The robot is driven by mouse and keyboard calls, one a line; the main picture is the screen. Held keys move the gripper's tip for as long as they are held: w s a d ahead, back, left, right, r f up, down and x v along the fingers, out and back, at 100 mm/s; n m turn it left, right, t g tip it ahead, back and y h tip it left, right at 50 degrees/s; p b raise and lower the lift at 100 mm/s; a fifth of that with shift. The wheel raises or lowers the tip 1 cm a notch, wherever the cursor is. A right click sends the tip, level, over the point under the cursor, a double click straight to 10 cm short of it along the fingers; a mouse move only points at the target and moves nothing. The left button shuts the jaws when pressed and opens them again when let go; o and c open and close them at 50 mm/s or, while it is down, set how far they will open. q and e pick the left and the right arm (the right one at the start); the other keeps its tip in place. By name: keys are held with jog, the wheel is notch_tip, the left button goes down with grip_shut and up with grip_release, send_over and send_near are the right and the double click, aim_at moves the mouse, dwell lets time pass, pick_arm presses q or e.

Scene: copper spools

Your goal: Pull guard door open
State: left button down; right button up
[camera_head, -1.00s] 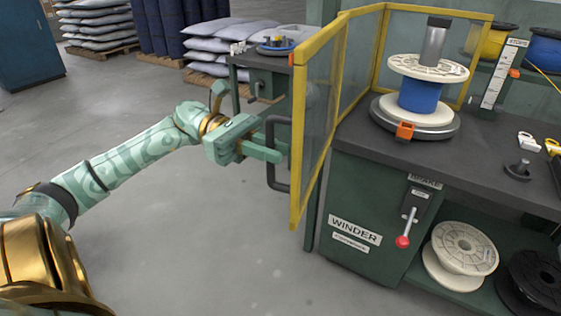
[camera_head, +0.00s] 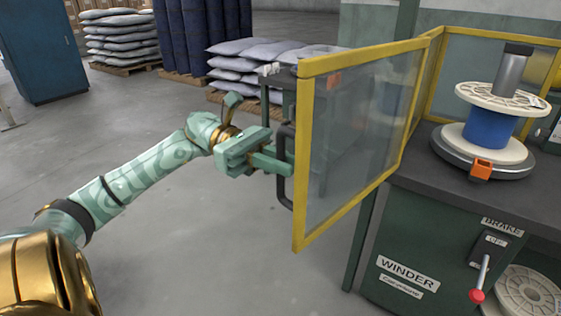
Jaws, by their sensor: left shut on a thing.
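The guard door (camera_head: 350,140) is a clear panel in a yellow frame. It stands swung out from the winder's front, toward me and to the left. Its dark handle (camera_head: 283,185) is on the door's left edge. My left gripper (camera_head: 280,163) is at the handle and shut on it, with the fingers reaching in from the left. The fingertips are partly hidden at the handle and door edge. My right gripper is not in view.
The winder cabinet (camera_head: 400,255) stands right, with a red-knobbed brake lever (camera_head: 480,278) on its front. A blue-wound spool (camera_head: 489,125) sits on top. Stacked sacks (camera_head: 262,70) are behind. The floor (camera_head: 190,260) below my left arm is clear.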

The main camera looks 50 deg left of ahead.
pick_arm(q)
jog(key=c, duration=1.5)
grip_release()
